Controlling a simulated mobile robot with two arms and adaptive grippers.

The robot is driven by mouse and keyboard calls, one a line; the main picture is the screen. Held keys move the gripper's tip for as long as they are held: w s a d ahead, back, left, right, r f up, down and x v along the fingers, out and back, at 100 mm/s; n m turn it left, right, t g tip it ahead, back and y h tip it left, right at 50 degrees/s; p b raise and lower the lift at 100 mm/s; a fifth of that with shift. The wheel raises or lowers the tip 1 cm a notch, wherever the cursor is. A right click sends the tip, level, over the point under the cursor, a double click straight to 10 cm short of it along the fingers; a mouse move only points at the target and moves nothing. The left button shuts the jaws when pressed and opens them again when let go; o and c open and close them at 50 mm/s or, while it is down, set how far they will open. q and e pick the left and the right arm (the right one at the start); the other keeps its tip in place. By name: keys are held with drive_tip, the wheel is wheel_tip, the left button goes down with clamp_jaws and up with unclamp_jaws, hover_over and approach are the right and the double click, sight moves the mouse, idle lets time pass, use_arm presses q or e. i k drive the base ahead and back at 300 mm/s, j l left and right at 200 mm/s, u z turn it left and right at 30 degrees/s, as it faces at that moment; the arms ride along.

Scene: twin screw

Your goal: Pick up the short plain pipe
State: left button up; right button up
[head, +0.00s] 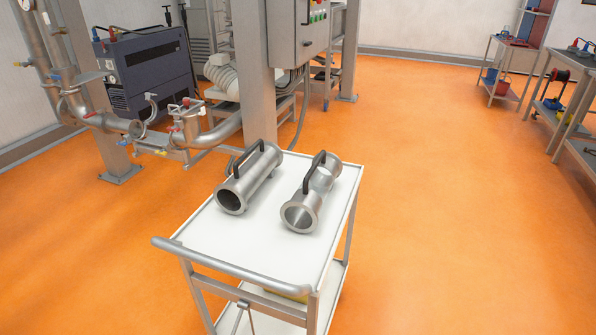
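Two metal pipes lie side by side on the white top of a cart (235,243). The two look similar in length, and I cannot tell for sure which is the short plain one. The pipes are apart from each other. Neither of my grippers is in view.
The cart has a grey push handle (235,262) at its near side and a lower shelf. Behind it stand a steel column (257,75), a control box (299,32) and pipework (105,121). Work tables are at the far right. Orange floor (440,220) is clear right of the cart.

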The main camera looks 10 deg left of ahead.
sight(233, 196)
drive_tip(key=i+j+z, duration=0.1)
drive_tip(key=j+z, duration=0.3)
drive_tip(key=j, duration=0.3)
drive_tip(key=j+z, duration=0.45)
drive_tip(key=j, duration=0.3)
